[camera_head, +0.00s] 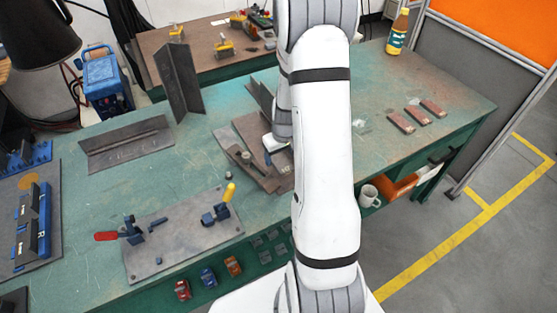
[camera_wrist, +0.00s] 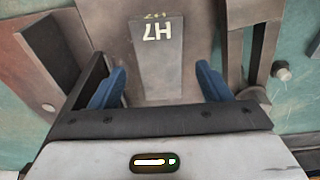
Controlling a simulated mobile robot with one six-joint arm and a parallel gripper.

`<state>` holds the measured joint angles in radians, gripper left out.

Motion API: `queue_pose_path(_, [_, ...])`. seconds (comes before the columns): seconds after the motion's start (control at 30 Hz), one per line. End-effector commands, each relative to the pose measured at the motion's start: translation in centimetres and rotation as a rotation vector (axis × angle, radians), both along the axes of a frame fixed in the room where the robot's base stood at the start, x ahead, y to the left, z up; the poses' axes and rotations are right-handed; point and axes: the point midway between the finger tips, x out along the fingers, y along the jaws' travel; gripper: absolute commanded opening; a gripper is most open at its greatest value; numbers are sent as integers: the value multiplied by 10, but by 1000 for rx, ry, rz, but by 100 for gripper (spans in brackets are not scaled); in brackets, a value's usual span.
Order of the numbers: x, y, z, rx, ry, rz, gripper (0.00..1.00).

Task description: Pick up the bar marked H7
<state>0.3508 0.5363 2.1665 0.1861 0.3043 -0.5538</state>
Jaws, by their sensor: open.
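The bar marked H7 (camera_wrist: 158,75) is a grey flat metal piece with pale lettering, seen in the wrist view. It lies on a brown plate or larger steel piece. My gripper (camera_wrist: 162,82) is open, with one blue fingertip on each side of the bar's near part and a gap to it on both sides.
Steel pieces (camera_head: 230,139) lie close around my gripper on the green table (camera_head: 225,105). Angle irons (camera_head: 127,146) lie left, and a clamp plate (camera_head: 165,252) is in front. Several reddish bars (camera_head: 401,122) and a bottle (camera_head: 397,35) are right. Bare tabletop lies between.

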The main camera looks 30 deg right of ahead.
Motion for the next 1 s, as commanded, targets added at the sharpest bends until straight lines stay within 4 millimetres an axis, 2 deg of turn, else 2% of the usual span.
queue_pose_path(0.13, [2, 1, -13, 1, 1, 0, 71])
queue_pose_path(0.4, [2, 1, -14, 0, -1, 1, 70])
queue_pose_path(1.0, [2, 2, -14, 0, 0, 2, 21])
